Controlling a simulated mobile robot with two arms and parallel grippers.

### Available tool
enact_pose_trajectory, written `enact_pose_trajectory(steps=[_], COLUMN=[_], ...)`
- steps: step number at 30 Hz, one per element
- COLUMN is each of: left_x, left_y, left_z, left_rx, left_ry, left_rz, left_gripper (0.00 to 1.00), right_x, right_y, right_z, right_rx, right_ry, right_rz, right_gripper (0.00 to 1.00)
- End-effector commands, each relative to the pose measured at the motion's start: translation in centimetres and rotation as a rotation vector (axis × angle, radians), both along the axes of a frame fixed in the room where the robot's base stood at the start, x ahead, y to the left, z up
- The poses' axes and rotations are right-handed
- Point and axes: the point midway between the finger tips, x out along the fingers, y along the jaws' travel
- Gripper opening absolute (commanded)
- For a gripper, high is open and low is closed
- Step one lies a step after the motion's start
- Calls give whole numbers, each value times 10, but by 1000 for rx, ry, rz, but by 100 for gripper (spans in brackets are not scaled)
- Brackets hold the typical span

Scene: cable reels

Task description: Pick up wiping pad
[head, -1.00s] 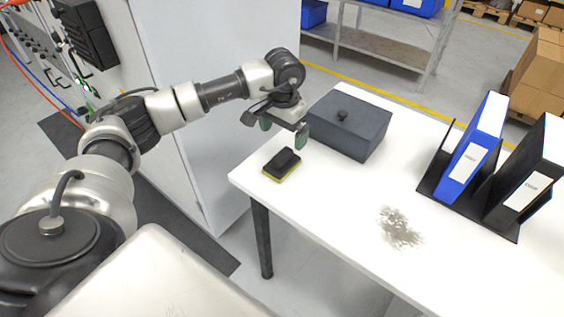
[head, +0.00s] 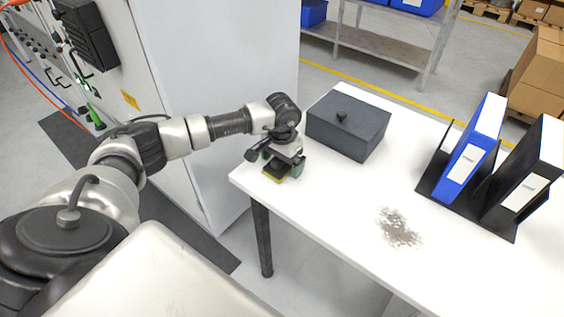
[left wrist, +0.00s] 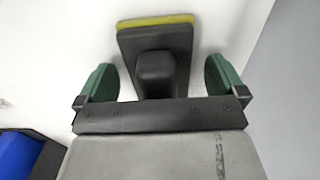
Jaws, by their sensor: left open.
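The wiping pad (head: 273,177) is a black block with a handle on a yellow-green base, lying on the white table near its left corner. It is partly hidden by my left gripper (head: 282,165) in the head view. In the left wrist view the pad (left wrist: 157,42) shows its black top, its handle and a yellow edge. My left gripper (left wrist: 160,84) is open, with one green finger on each side of the handle. A gap shows between each finger and the handle. My right gripper is not in view.
A dark grey lidded box (head: 348,126) stands just right of the left gripper. A black rack with a blue binder (head: 470,160) and a black binder (head: 525,180) stands at the right. Grey debris (head: 399,229) lies on the white table (head: 330,215). A grey cabinet stands at the left.

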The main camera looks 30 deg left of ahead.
Motion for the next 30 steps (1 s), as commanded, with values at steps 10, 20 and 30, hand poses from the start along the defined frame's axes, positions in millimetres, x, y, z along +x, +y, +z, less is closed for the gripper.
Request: enact_pose_trajectory(steps=[10,20,30], left_x=[0,0,1], left_y=[0,0,0], left_z=[0,2,43], left_rx=[0,-1,0], left_ry=[0,-1,-6], left_rz=[0,1,-1], left_gripper=[53,44,44], right_x=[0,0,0], right_y=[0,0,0], right_z=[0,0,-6], right_rx=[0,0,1], right_ry=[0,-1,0], right_rz=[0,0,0], right_gripper=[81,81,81])
